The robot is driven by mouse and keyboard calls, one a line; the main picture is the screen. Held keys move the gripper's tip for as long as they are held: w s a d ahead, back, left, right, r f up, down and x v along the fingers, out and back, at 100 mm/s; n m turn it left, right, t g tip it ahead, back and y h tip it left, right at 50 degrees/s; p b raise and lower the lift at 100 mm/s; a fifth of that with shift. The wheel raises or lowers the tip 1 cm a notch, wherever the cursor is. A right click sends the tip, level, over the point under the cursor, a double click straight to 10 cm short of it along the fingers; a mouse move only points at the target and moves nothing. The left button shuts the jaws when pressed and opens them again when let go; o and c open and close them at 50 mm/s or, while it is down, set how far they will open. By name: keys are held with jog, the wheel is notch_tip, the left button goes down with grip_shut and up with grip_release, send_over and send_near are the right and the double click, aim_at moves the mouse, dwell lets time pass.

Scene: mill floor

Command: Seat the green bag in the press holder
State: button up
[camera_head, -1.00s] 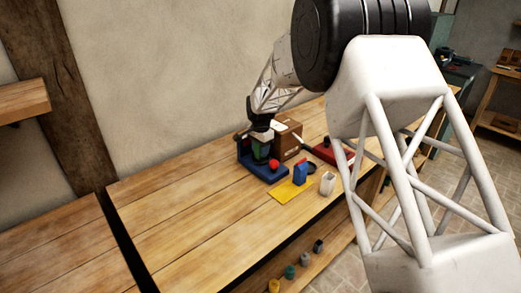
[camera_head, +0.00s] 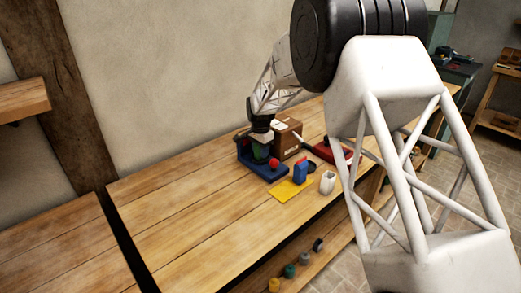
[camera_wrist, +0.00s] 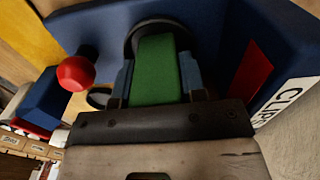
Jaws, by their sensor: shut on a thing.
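The green bag (camera_wrist: 157,70) is held between the two fingers of my gripper (camera_wrist: 160,85), which is shut on it. In the head view my gripper (camera_head: 261,139) points down over the blue press (camera_head: 266,172), with the bag (camera_head: 260,152) partly showing under it. The press has a red ball knob (camera_head: 274,162), which also shows in the wrist view (camera_wrist: 76,73). A dark round holder (camera_wrist: 137,36) on the press surrounds the bag's far end in the wrist view. I cannot tell how deep the bag sits or whether it touches the bottom.
A cardboard box (camera_head: 287,138) stands close behind the press. A yellow mat (camera_head: 285,191) with a blue block-like item (camera_head: 300,172) and a white cup (camera_head: 328,182) are at its right. A red item (camera_head: 325,152) lies beyond. The bench's left side is clear.

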jog(key=shift+f, duration=0.1)
jog(key=o, duration=0.7)
jog(key=shift+r, duration=5.45)
